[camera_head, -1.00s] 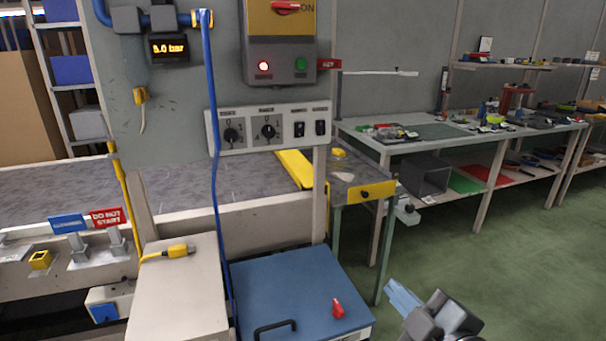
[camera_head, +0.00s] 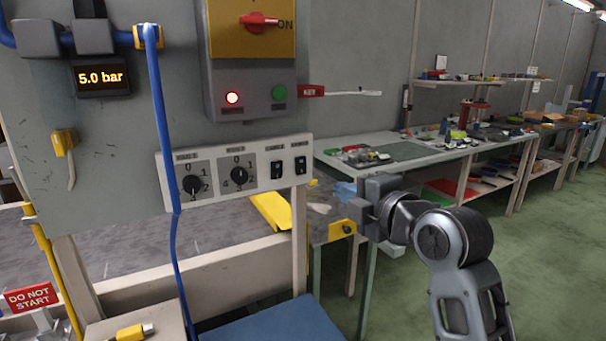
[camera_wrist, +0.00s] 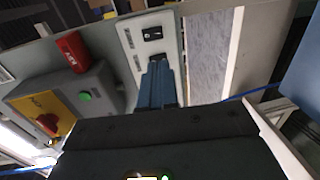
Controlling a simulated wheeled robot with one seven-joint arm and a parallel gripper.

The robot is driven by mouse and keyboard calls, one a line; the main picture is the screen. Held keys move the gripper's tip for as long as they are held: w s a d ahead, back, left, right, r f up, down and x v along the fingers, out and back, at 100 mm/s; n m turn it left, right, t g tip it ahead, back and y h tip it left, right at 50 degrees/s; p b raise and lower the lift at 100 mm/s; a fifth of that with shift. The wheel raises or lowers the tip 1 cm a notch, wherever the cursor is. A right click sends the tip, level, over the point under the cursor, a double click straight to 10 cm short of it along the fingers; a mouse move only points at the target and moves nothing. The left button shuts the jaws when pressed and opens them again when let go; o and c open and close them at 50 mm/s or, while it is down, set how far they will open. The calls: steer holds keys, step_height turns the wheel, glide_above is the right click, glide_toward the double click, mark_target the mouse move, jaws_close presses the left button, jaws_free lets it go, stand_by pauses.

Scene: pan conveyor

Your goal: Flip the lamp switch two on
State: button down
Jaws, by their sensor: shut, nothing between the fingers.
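A pale switch panel (camera_head: 230,178) with two rotary knobs and two black rocker switches hangs under the control box. The left rocker (camera_head: 276,170) and right rocker (camera_head: 300,165) sit at the panel's right end. Their labels are too small to read, so I cannot tell which is lamp switch two. My gripper (camera_head: 346,190) is shut and empty, right of and below the rockers in the head view. In the wrist view its blue fingers (camera_wrist: 158,66) overlap the panel, beside the right rocker (camera_wrist: 152,34), and mostly hide the left one. I see no clear contact.
The control box (camera_head: 250,88) above has a red handle, a lit red lamp and a green button. A red tag (camera_head: 311,91) sticks out on its right. A blue hose (camera_head: 163,115) crosses the panel's left end. A workbench (camera_head: 400,165) stands behind right.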

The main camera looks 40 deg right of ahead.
mark_target(302, 173)
steer(key=p+x, duration=0.2)
steer(key=x, duration=1.1)
steer(key=shift+w+p, duration=0.1)
steer(key=shift+p, duration=0.25)
steer(key=shift+w+d+f, duration=0.1)
steer(key=shift+w, duration=0.25)
steer(key=shift+f, duration=0.15)
steer(key=shift+w+f+b, duration=0.15)
steer(key=shift+b, duration=0.6)
steer(key=shift+r, duration=0.25)
